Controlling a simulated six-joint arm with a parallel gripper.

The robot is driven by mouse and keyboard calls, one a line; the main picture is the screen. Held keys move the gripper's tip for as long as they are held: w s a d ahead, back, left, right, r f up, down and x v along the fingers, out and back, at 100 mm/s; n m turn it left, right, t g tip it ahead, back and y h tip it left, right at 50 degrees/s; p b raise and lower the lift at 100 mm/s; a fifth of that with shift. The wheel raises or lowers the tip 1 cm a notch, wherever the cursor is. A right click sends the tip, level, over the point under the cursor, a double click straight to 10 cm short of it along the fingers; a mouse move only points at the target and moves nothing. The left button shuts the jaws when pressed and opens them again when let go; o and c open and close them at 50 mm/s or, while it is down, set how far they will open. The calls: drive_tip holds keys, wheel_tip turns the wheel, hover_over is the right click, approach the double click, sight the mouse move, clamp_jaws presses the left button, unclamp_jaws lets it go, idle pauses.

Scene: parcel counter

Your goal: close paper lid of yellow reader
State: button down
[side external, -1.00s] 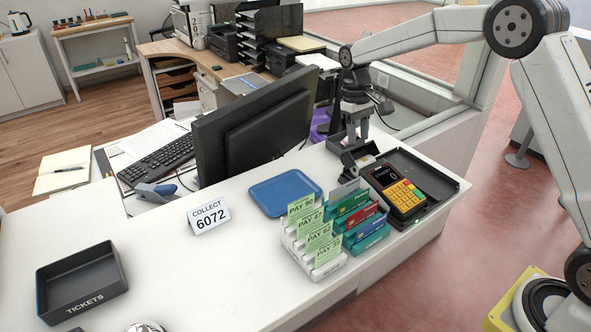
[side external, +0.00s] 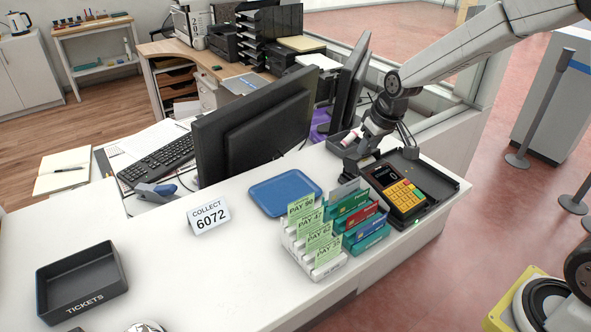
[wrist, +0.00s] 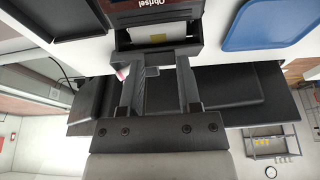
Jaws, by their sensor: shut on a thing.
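In the side view my gripper (side external: 362,152) is over the back end of the reader and hides part of the lid.
A card rack (side external: 362,218) and green pay slips (side external: 313,235) stand in front of the reader. A blue tray (side external: 286,193) lies to the left. Monitors (side external: 252,130) stand behind. The black tray (side external: 447,188) has bare room right of the reader.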

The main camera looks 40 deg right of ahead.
drive_tip(key=shift+s+f+t, duration=0.2)
drive_tip(key=shift+s+t, duration=0.1)
drive_tip(key=shift+t, duration=0.1)
drive_tip(key=shift+s+f+t, duration=0.3)
drive_tip(key=shift+s+t, duration=0.1)
drive_tip(key=shift+t, duration=0.5)
drive_tip(key=shift+c, duration=1.4)
unclamp_jaws()
drive_tip(key=shift+r, duration=0.1)
drive_tip(key=v, duration=0.7)
drive_tip(key=shift+s+r, duration=0.2)
drive_tip(key=shift+r, duration=0.1)
drive_tip(key=s+a+f+g, duration=0.3)
drive_tip(key=s+f, duration=0.6)
drive_tip(key=s, duration=0.3)
drive_tip(key=shift+s+a+g, duration=0.4)
drive_tip(key=shift+a, duration=0.45)
